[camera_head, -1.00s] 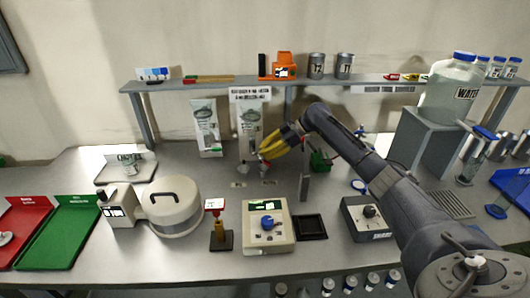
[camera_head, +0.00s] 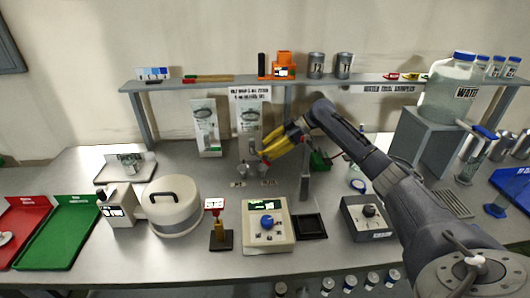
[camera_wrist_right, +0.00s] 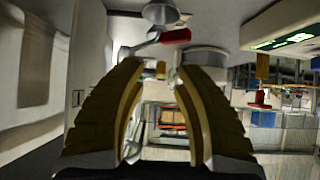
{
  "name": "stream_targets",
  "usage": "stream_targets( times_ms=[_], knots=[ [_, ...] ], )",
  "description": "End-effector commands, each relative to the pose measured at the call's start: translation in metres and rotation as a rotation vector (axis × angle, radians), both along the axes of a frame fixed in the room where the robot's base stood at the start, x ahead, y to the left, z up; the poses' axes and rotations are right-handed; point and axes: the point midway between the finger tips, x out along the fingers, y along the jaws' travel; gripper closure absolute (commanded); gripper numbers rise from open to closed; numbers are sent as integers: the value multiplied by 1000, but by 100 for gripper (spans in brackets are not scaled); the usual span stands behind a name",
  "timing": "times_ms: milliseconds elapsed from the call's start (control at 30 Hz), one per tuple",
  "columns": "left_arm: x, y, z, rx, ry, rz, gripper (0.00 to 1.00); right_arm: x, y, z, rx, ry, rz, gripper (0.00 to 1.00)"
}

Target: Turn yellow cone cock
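My right gripper (camera_head: 262,150) reaches in from the right to the glassware (camera_head: 250,145) in front of the back shelf. Its yellow fingers are apart in the right wrist view (camera_wrist_right: 157,72), with nothing clearly held between them. A small red handle (camera_wrist_right: 175,36) on a pale stem lies just beyond the fingertips in that view. It shows as a small red spot close to the fingertips in the head view. I cannot pick out the yellow cone cock with certainty; the yellow fingers hide part of the glassware. My left gripper is not in view.
A device with a green display and blue knob (camera_head: 268,226) stands in front. A signed stand (camera_head: 219,230), a round white vessel (camera_head: 172,206) and a black tray (camera_head: 309,227) are nearby. The long shelf (camera_head: 215,82) runs behind. A water bottle (camera_head: 450,88) stands at the right.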

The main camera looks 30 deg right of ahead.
Motion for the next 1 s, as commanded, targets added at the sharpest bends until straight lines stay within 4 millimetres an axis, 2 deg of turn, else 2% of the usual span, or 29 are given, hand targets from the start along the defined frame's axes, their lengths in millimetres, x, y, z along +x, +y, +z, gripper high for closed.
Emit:
stream_targets(
  times_ms=[300,500,700,1000],
  knots=[
    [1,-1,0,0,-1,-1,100,-19,-41,35,-2,-1,-1,68],
    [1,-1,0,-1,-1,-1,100,-28,-60,51,-1,0,-1,68],
    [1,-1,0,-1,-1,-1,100,-32,-69,59,-1,0,0,68],
    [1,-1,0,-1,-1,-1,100,-33,-71,61,0,1,1,68]
  ],
)
